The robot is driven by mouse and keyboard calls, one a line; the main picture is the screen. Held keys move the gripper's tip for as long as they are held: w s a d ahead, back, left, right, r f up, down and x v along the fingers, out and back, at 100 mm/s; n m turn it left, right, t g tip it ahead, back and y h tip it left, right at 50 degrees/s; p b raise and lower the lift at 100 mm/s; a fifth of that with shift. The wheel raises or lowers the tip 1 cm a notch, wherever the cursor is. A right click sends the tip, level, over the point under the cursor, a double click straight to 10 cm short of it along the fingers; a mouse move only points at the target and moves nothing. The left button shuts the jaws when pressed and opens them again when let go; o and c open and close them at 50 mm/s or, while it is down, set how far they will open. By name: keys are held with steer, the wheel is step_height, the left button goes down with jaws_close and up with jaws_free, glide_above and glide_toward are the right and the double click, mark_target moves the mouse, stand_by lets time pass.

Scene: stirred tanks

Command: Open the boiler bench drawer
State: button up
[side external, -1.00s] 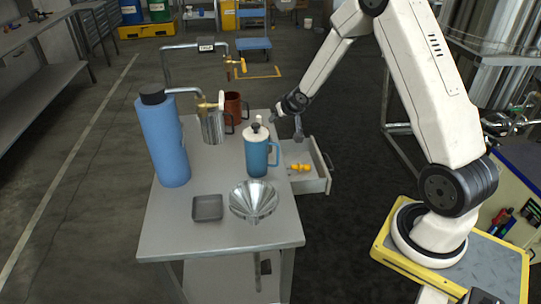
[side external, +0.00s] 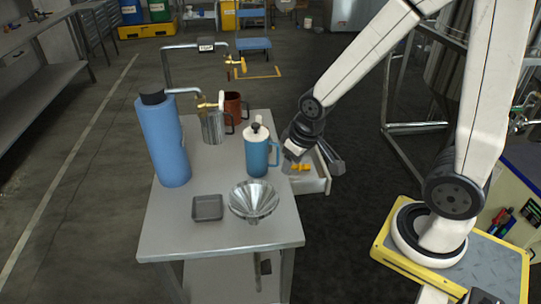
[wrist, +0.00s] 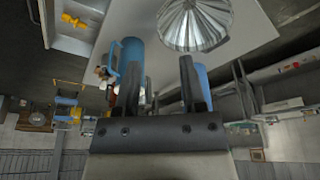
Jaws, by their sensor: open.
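The bench drawer (side external: 312,187) stands pulled out from the right side of the grey bench (side external: 225,238). A yellow object (side external: 300,168) lies inside it. The drawer also shows at the upper left of the wrist view (wrist: 92,45). My gripper (side external: 312,162) is open above the drawer in the side view and hides part of its far side and front. In the wrist view its two fingers (wrist: 160,62) are apart with nothing held between them. I see no clear contact with the drawer.
A steel funnel (side external: 254,200), grey tray (side external: 207,208), tall blue bottle (side external: 162,140), steel jug (side external: 212,127) and brown mug (side external: 233,106) share the top. The floor right of the drawer is clear.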

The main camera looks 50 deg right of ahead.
steer(key=w+d+f+m+g, duration=0.1)
steer(key=w+d+f+m, duration=0.15)
steer(key=w+d, duration=0.45)
steer(key=w+d+f+m+g, duration=0.15)
steer(key=d+f, duration=0.25)
steer(key=d, duration=0.7)
steer(key=s+d+f+m+y, duration=0.1)
steer(key=s+d+f+m, duration=0.1)
steer(key=d+f, duration=0.5)
steer(key=s+d+f+m+y, duration=0.1)
steer(key=d+f, duration=0.6)
steer(key=d, duration=0.7)
steer(key=shift+s+m+t, duration=0.45)
steer(key=shift+s+m, duration=0.15)
steer(key=shift+m, duration=0.1)
steer(key=shift+w+a+f, duration=0.15)
steer(key=shift+w+f, duration=0.05)
steer(key=shift+f, duration=1.05)
steer(key=shift+w+a+f, duration=0.15)
steer(key=shift+a+f, duration=0.05)
steer(key=shift+f, duration=1.1)
steer(key=shift+w+a+f, duration=0.15)
steer(key=shift+w+f, duration=0.05)
steer(key=shift+f, duration=1.05)
